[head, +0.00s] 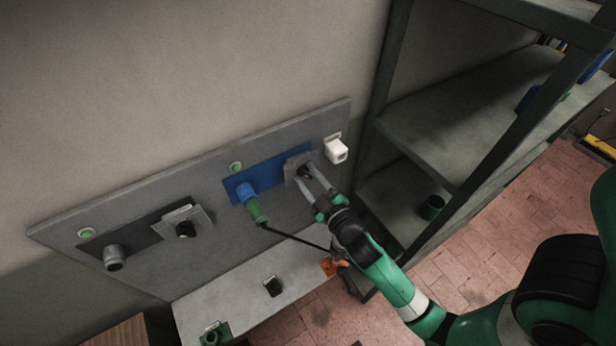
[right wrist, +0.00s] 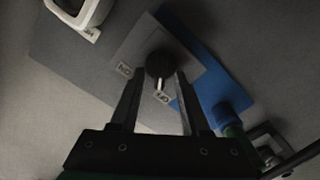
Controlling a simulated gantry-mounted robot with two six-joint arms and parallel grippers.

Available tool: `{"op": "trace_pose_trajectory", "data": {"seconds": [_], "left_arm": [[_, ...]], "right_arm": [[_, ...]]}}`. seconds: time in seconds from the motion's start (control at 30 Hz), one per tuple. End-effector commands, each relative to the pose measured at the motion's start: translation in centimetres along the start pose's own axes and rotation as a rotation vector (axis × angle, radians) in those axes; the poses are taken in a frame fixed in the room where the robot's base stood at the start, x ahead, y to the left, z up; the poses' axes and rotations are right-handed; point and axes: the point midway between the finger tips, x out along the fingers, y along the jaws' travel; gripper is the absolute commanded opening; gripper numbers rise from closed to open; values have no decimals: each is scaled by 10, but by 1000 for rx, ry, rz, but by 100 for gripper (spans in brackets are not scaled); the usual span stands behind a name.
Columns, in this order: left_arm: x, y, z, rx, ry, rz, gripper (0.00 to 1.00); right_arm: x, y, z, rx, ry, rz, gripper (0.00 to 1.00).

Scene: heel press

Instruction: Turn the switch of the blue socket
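The blue socket (head: 268,177) is on the grey wall panel, with a green plug (head: 257,211) in it. At its right end a grey plate bears the black round switch knob (head: 304,171). In the right wrist view the knob (right wrist: 160,64) has a white mark that points to the OFF label (right wrist: 164,97); the ON label (right wrist: 124,69) is at its left. My right gripper (head: 306,175) is open at the switch, its fingertips on either side of the knob. I cannot tell whether they touch it. My left gripper is not in view.
A white box (head: 336,150) sits on the panel close to the right of the switch. A dark socket (head: 114,257) with another switch (head: 186,229) is at the left. A black cable runs from the green plug beneath my right gripper. A metal shelf (head: 440,130) stands at the right.

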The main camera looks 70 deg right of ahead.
Motion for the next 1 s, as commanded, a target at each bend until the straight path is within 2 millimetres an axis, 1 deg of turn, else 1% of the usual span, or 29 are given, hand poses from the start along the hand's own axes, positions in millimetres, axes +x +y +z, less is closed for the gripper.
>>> {"op": "trace_pose_trajectory", "data": {"seconds": [0.17,0.27,0.37,0.5,0.6,0.7,0.83,1.0], "left_arm": [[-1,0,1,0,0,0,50],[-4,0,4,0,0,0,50],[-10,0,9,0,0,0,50],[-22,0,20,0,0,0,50],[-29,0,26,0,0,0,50],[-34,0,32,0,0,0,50],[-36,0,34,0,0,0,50],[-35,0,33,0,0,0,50]], "right_arm": [[-3,-1,1,0,-1,-1,46],[-14,-2,2,0,-1,-2,46],[-35,-3,4,0,-1,-3,46],[-70,-5,5,0,1,-5,46],[-91,-4,4,-1,2,-4,46],[-106,-4,3,0,1,-5,46],[-116,-1,1,0,0,-1,46],[-117,0,0,0,-1,1,46]]}}
